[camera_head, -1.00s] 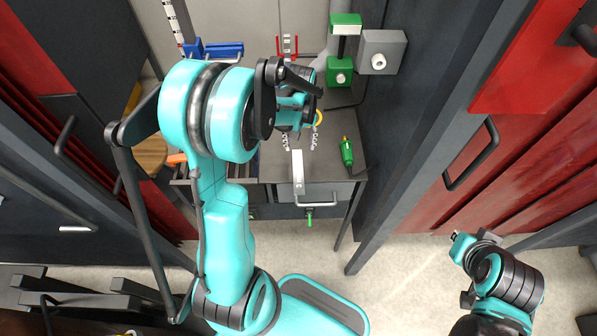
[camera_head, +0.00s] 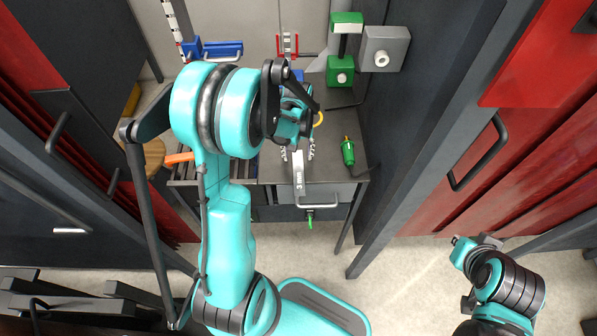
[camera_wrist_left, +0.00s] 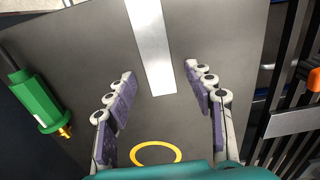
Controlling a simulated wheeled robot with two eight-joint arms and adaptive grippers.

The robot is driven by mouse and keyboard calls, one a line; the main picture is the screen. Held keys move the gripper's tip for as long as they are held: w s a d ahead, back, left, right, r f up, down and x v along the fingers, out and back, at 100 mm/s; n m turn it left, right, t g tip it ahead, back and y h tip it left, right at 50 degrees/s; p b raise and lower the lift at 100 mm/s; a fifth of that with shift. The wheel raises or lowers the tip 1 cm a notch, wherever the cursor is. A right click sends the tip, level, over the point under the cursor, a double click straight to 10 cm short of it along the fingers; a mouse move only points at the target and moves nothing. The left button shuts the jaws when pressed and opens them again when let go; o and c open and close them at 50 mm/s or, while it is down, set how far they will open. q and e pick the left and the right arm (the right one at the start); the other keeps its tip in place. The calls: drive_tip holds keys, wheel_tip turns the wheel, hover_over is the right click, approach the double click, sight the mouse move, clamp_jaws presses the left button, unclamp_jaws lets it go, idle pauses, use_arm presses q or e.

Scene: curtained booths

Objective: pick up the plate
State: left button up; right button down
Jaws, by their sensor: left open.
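The plate is a flat, pale silver metal strip (camera_head: 299,178) lying on the dark grey tabletop and reaching its front edge. In the left wrist view the plate (camera_wrist_left: 150,45) runs from the top edge down to a square end near the middle. My left gripper (camera_head: 298,153) is open, with its fingers on either side of the plate's far end. In the left wrist view my left gripper (camera_wrist_left: 160,85) has the plate's end between its fingertips, with a gap on both sides and nothing held.
A yellow ring (camera_head: 319,119) lies near the gripper's palm. A green tool (camera_head: 347,151) lies to the right. A green press (camera_head: 341,65) and a grey box (camera_head: 385,48) stand at the back. A slatted rack (camera_head: 184,170) with an orange-handled item is left. Dark cabinet walls flank the table.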

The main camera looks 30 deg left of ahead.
use_arm(q)
clamp_jaws()
